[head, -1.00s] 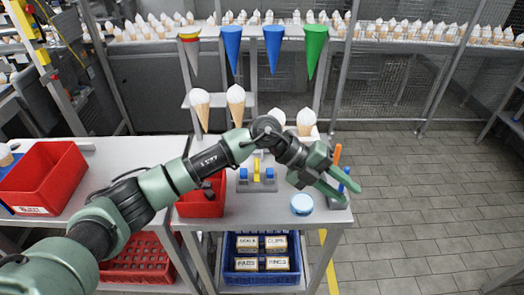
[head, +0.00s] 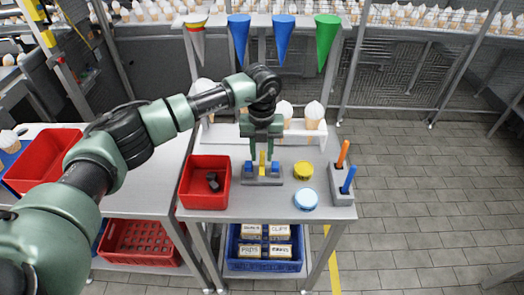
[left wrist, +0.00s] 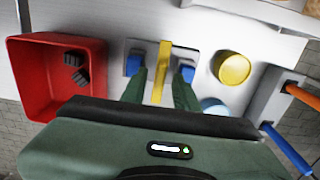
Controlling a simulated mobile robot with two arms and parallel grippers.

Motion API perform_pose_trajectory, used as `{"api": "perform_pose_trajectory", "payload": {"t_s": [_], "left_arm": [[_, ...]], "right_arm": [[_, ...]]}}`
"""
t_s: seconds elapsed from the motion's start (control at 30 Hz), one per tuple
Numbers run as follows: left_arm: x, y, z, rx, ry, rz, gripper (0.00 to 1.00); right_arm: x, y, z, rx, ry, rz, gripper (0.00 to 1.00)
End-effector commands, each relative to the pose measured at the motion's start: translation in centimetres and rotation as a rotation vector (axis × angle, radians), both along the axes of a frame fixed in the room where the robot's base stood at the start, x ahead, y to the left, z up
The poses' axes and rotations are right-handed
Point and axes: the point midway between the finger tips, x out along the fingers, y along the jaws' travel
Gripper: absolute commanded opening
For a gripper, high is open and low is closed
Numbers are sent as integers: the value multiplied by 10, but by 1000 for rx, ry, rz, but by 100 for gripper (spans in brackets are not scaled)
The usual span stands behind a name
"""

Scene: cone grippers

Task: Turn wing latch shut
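The wing latch has a yellow bar (head: 262,160) between two blue blocks on a grey base (head: 262,181), at the middle of the small white table. In the left wrist view the yellow bar (left wrist: 162,70) runs lengthwise, with a blue block on each side. My left gripper (head: 262,158) points down over the latch. It is open in the left wrist view (left wrist: 160,90), one finger on each side of the bar, with gaps showing between. Whether the fingers touch the blue blocks I cannot tell. My right gripper is out of view.
Left of the latch is a red bin (head: 205,196) with dark pieces. On the right are a yellow round lid (head: 303,170), a pale blue round lid (head: 305,199), and a grey holder (head: 342,197) with orange and blue sticks. Ice cream cones (head: 314,115) stand behind.

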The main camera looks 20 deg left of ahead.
Motion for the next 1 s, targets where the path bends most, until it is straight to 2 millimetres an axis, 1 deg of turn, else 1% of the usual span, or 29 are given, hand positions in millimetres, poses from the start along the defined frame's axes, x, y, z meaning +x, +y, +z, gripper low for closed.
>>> {"api": "perform_pose_trajectory", "payload": {"t_s": [0.1,0.33,0.37,0.4,0.43,0.47,0.77,1.0], "left_arm": [[-1,0,-6,0,1,-2,30],[0,-1,-7,-1,0,-2,30],[0,-1,-7,-1,0,-2,24],[0,-1,-7,-1,0,-2,13],[0,-1,-7,-1,0,-2,5],[0,-1,-7,-1,0,-2,0],[0,-1,-7,-1,0,-13,0],[0,-1,-9,-2,0,-97,0]], "right_arm": [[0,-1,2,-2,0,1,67],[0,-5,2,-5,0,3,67],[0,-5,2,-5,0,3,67],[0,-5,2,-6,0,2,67],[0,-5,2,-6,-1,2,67],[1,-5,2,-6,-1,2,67],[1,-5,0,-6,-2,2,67],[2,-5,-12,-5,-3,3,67]]}}
